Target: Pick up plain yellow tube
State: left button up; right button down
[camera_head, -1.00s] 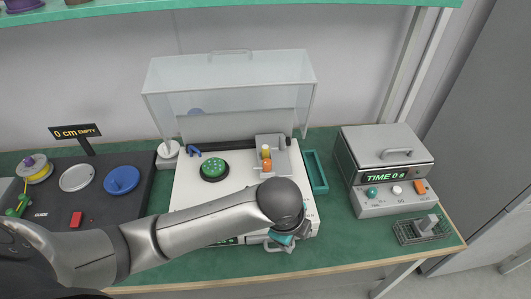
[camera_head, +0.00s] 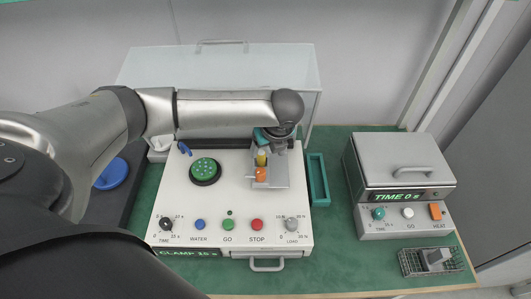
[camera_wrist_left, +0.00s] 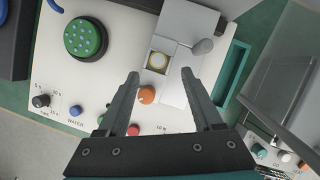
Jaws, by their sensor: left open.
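The plain yellow tube (camera_head: 261,158) stands upright in a grey holder (camera_head: 275,179) on the white machine, just behind an orange piece (camera_head: 261,173). My right gripper is not in view.
The white machine (camera_head: 190,229) has a green round disc (camera_head: 205,170), knobs and buttons, with a raised clear cover (camera_head: 150,70) behind. A green tray (camera_head: 318,180) and a grey heater box (camera_head: 402,172) stand to the right. A wire basket (camera_head: 432,260) is at front right.

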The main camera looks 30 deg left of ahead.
aim_at(262, 154)
pick_arm(q)
jog(key=shift+a+f, duration=0.2)
jog(key=shift+f, duration=0.3)
jog(key=shift+a+f, duration=0.15)
jog(key=shift+f, duration=0.15)
jog(key=x, duration=0.3)
jog(key=shift+w+a+f+b, duration=0.1)
jog(key=shift+f+b, duration=0.05)
jog(key=shift+b, duration=0.15)
jog(key=shift+w+a+f, duration=0.1)
jog(key=shift+a+f, duration=0.05)
jog(key=shift+f, duration=0.1)
grip_shut()
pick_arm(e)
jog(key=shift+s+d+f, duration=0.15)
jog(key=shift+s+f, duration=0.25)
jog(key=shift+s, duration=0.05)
